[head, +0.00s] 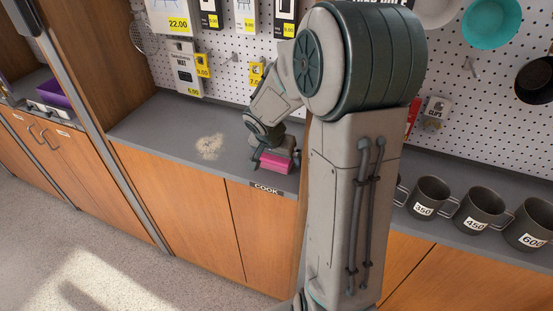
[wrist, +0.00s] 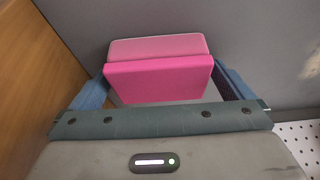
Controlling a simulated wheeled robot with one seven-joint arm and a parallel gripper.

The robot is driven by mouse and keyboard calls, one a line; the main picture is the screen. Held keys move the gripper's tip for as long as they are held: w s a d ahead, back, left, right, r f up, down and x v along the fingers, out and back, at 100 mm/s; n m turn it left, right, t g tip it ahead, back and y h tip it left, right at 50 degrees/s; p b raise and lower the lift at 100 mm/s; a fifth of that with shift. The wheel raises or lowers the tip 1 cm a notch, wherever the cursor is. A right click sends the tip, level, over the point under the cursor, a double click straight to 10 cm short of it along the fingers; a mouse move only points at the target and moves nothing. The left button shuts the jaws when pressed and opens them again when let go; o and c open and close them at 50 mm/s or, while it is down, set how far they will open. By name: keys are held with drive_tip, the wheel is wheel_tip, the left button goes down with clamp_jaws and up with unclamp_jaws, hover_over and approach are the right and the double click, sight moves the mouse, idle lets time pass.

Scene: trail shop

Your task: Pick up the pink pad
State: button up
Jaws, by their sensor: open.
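The pink pad (head: 273,164) is a small block on the grey counter, near its front edge and just above the COOK label. In the wrist view the pad (wrist: 158,78) shows a bright pink face and a paler pink part behind it. My gripper (wrist: 162,90) is open, with one blue finger on each side of the pad. The fingers are close to its sides, but I cannot tell whether they touch it. In the head view my gripper (head: 262,158) is at the pad, partly hiding it.
The grey counter (head: 150,125) is mostly clear to the left, with a pale speckled patch (head: 209,146) on it. Several dark mugs (head: 428,196) stand to the right. A pegboard (head: 228,58) with hanging packages rises behind. My arm hides the counter's middle.

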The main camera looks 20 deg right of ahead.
drive_tip(key=c, duration=0.9)
drive_tip(key=shift+r, duration=0.1)
wheel_tip(320, 180, up, 10)
drive_tip(key=shift+f, duration=0.1)
